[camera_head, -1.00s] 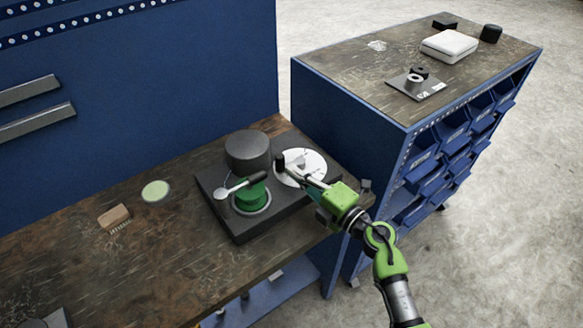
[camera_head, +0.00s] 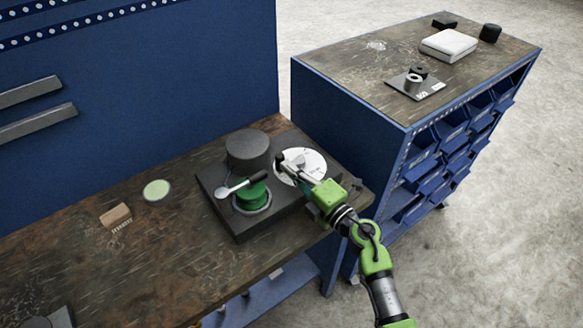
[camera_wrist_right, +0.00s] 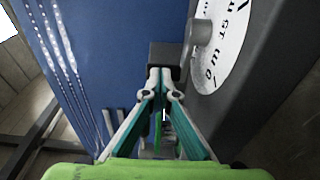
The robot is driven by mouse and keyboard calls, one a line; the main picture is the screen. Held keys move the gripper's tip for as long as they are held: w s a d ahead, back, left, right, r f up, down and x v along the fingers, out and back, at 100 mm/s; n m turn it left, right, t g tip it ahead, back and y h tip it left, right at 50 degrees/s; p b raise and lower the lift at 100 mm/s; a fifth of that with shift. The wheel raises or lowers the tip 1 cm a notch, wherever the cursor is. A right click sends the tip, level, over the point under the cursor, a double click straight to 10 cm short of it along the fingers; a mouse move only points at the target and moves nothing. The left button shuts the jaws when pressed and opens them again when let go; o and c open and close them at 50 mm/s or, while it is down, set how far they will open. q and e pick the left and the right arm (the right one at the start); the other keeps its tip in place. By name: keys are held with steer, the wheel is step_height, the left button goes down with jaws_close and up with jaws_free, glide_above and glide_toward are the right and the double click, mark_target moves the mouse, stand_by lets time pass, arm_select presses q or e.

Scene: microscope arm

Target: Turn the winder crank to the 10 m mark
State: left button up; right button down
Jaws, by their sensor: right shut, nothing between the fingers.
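The winder has a dark base (camera_head: 222,209) on the wooden bench, with a black cylinder (camera_head: 247,150) and a green spool (camera_head: 252,197). A silver crank arm (camera_head: 234,188) with a black handle (camera_head: 258,176) lies over the spool. A white dial (camera_head: 313,160) is at the base's right end; it also shows in the right wrist view (camera_wrist_right: 232,40), with a grey knob (camera_wrist_right: 201,33) near it. Its marks are too partial to read the setting. My right gripper (camera_head: 288,166) is shut and empty over the dial's left part, apart from the crank handle. My left gripper is out of view.
A wooden block with bristles (camera_head: 116,215) and a pale green disc (camera_head: 157,190) lie left of the winder. A blue cabinet (camera_head: 350,110) stands behind right, with a white box (camera_head: 449,45) on top. The bench between disc and front edge is clear.

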mark_target(279, 169)
steer(key=shift+a+h, duration=0.1)
steer(key=shift+h, duration=0.2)
steer(key=shift+w+a+m+t+h+p, duration=0.1)
steer(key=shift+a+m+t+h+p, duration=0.05)
steer(key=shift+m+t+h+p, duration=0.3)
steer(key=shift+w+a+r+y+p, duration=0.1)
steer(key=shift+w+a+y+p, duration=0.2)
steer(key=shift+a+p, duration=0.15)
steer(key=shift+x, duration=1.15)
steer(key=shift+a, duration=0.2)
steer(key=shift+d, duration=0.1)
